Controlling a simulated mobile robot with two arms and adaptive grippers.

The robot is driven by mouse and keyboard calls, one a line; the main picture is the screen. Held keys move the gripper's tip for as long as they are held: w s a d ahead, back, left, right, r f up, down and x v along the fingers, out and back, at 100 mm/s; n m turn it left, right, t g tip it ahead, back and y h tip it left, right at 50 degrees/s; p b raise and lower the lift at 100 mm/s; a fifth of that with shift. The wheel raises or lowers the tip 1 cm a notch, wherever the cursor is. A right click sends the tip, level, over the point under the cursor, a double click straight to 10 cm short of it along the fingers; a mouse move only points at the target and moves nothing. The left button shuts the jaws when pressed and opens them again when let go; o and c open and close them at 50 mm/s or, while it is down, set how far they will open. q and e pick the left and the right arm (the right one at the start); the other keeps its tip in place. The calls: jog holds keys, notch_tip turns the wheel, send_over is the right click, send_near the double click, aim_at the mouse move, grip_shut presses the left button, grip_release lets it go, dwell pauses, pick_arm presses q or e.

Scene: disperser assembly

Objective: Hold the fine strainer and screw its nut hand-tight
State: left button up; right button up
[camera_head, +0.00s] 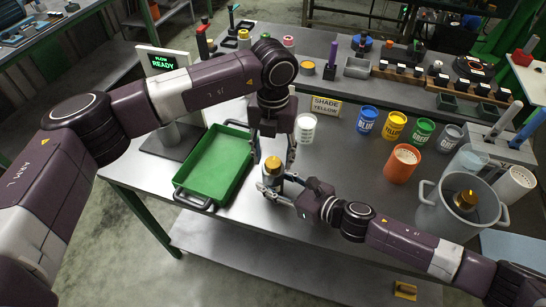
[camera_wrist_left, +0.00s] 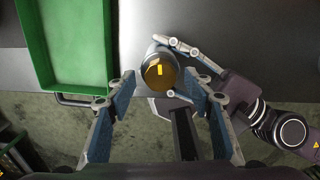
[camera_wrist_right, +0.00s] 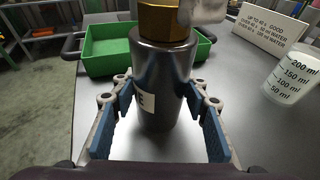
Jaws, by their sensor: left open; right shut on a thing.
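The fine strainer is a dark metal cylinder with a white label, upright at the table's front in the head view (camera_head: 271,182); it fills the middle of the right wrist view (camera_wrist_right: 160,75). A brass nut (camera_head: 272,163) sits on its top, seen from above in the left wrist view (camera_wrist_left: 158,72). My right gripper (camera_wrist_right: 158,98) is shut around the strainer's body, below the nut. My left gripper (camera_wrist_left: 160,84) points down over the nut. It is open, with a finger on either side of the nut and gaps between. Whether the strainer's base touches the table is unclear.
A green tray (camera_head: 182,183) lies close left of the strainer. Paint cans, an orange container (camera_head: 402,164) and a grey pot (camera_head: 440,217) stand to the right. The table's front edge is close.

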pick_arm(q)
jog(key=shift+f, duration=0.45)
jog(key=c, duration=1.2)
jog(key=shift+o, duration=0.2)
